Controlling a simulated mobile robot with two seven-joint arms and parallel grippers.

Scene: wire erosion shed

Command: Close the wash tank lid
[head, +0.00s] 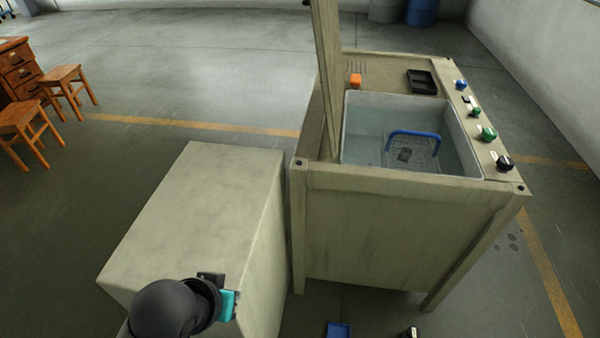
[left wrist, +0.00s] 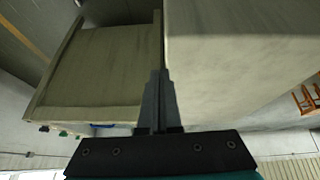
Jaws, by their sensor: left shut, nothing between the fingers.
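The wash tank (head: 350,230) is a beige cabinet with an open water-filled basin at the right of the head view. Its lid (head: 327,70) stands upright at the basin's left side, seen nearly edge-on, its top cut off by the frame. A basket with a blue handle (head: 414,133) sits in the basin. My left gripper (left wrist: 158,74) is shut and empty in the left wrist view, with the tank cabinet (left wrist: 100,75) on the left. In the head view its arm is low over the beige box, fingertips hidden. My right gripper is not in view.
A large beige box (head: 200,200) stands close to the tank's left side. Knobs (head: 487,133), an orange block (head: 355,80) and a black tray (head: 422,81) are on the tank's top rim. A blue item (head: 338,330) is low at the bottom edge. Stools (head: 65,80) are far left.

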